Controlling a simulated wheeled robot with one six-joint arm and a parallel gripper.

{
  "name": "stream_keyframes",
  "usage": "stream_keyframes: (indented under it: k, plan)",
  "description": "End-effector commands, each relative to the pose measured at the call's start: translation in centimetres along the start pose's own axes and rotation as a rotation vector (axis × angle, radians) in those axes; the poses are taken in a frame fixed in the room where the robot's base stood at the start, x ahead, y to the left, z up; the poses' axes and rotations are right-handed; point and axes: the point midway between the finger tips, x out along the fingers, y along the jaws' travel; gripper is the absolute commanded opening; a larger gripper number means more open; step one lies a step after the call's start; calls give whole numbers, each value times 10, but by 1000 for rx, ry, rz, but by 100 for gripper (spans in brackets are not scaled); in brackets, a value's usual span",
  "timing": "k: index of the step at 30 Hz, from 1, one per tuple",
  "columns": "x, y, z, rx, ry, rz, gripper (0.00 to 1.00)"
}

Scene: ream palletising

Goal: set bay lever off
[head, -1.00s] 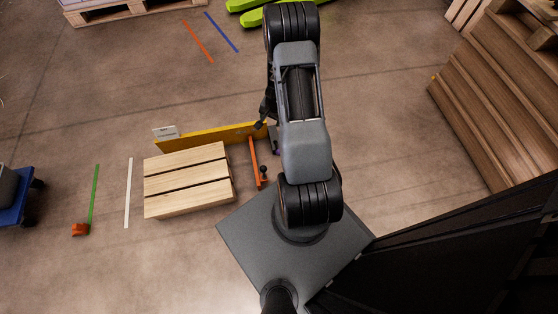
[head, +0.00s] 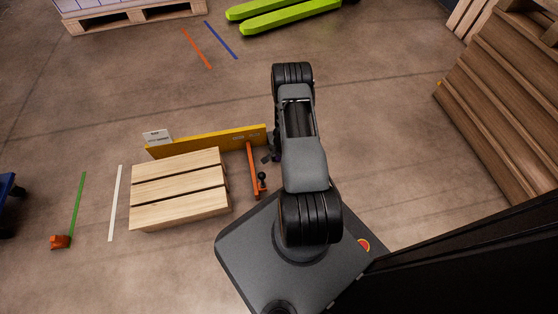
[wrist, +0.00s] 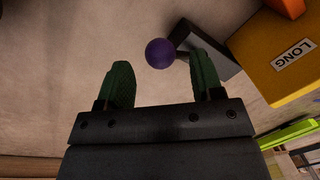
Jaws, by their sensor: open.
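A purple ball knob (wrist: 160,53) on a dark grey lever arm or bracket (wrist: 210,52) shows in the wrist view, beside the yellow board. My gripper (wrist: 158,62) is open, with its green fingers on either side of the line to the knob. The knob appears between or just beyond the fingertips; I cannot tell whether they touch it. The yellow board (head: 200,142) stands behind a slatted wooden platform (head: 180,196). The wrist view shows a LONG label (wrist: 293,54) on it.
An orange bar (head: 252,165) with a black ball knob (head: 262,176) lies right of the platform, close to my base. Stacked brown boards (head: 500,110) stand at the right. Green forks (head: 290,18) and a loaded pallet (head: 130,18) are at the back. Floor between is clear.

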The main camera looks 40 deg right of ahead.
Motion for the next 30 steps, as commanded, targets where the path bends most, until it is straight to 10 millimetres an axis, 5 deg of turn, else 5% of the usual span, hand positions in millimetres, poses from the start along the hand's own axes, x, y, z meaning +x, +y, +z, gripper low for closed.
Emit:
stream_keyframes:
  k: [6, 20, 30]
  plan:
    - [24, 0, 0, -2, -1, 1, 61]
    - [28, 0, 0, -2, 0, 0, 60]
    - [28, 0, 0, -1, -1, 0, 27]
